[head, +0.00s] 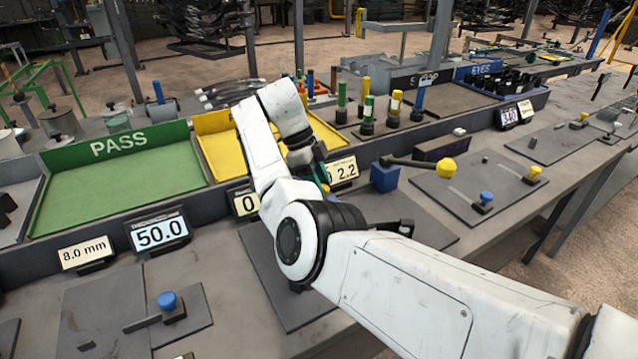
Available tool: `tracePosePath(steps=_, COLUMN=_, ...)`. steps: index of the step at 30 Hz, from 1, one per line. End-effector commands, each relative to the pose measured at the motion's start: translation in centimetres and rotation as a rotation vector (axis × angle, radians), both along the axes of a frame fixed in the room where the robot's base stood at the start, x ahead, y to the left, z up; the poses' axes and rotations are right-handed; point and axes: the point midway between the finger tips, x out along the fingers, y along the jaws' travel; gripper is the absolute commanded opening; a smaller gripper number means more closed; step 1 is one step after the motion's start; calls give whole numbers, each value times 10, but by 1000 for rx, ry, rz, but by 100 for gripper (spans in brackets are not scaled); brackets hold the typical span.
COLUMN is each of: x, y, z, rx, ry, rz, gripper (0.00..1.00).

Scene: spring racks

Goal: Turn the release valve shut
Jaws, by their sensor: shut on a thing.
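My gripper (318,172) is at the end of my white arm, pointing down over the middle of the bench. Only a dark part with a teal strip shows past the arm; the fingertips are mostly hidden. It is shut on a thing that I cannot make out. No part in view is clearly marked as the release valve. A blue block (385,177) with a dark lever and a yellow knob (446,168) stands right of my gripper, apart from it. A dark fitting (399,227) shows partly behind my arm.
A blue knob (168,301) sits on a plate at the front left; another blue knob (486,198) and a yellow knob (535,173) are at right. Behind are a green PASS tray (120,190), a yellow tray (212,168) and upright coloured cylinders (368,108). A 50.0 display (160,232) stands left.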

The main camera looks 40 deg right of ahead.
Motion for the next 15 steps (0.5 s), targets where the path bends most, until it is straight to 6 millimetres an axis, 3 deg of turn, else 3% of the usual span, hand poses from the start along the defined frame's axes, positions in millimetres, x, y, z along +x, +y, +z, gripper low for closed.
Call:
tracePosePath(steps=4, x=1, y=0, z=1, rx=-1, ry=-4, rz=-1, gripper=9)
tracePosePath(steps=5, x=1, y=0, z=1, rx=-1, ry=-4, rz=-1, gripper=42)
tracePosePath(steps=12, x=0, y=0, z=0, rx=-1, ry=-2, rz=0, gripper=64)
tracePosePath(steps=15, x=0, y=0, z=0, rx=0, ry=-1, rz=0, gripper=64)
